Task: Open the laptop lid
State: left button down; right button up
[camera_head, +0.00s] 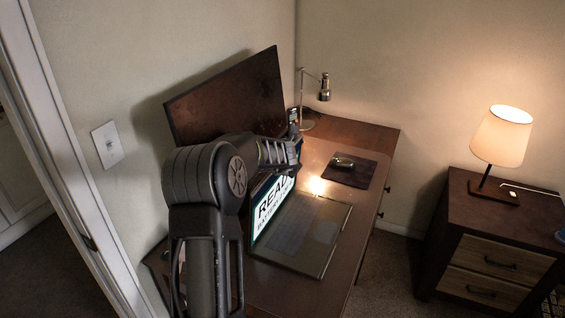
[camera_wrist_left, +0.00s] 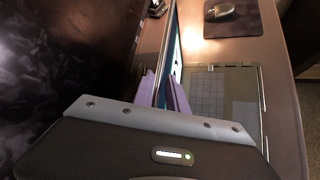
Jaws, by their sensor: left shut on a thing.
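The laptop (camera_head: 312,238) lies on the desk with its lid (camera_head: 272,212) raised steeply from the base. Its lit screen shows large dark lettering, partly hidden by my left arm. My left gripper (camera_head: 292,155) is at the upper part of the lid. In the left wrist view, the lid (camera_wrist_left: 172,55) appears nearly edge-on, running between the pale purple fingers of my left gripper (camera_wrist_left: 164,92), which are shut on it. The laptop base (camera_wrist_left: 225,90) lies to the right of them. My right gripper is in neither view.
A dark monitor (camera_head: 230,100) stands behind the laptop. A mouse (camera_head: 343,161) rests on a dark pad (camera_head: 350,174) beyond the laptop. A desk lamp (camera_head: 310,98) stands at the back. A nightstand (camera_head: 490,235) with a lit lamp (camera_head: 500,138) stands apart at right.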

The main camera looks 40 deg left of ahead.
pick_arm(q)
jog(key=shift+s+a, duration=0.2)
jog(key=shift+a, duration=0.05)
jog(key=c, duration=1.7)
grip_release()
jog(key=shift+f, duration=0.1)
jog(key=shift+s+d+r, duration=0.15)
jog(key=shift+d+r, duration=0.15)
jog(key=shift+d, duration=0.05)
jog(key=v, duration=0.6)
jog(key=shift+s+d+r, duration=0.1)
jog(key=shift+s+r, duration=0.15)
jog(key=shift+s, duration=0.05)
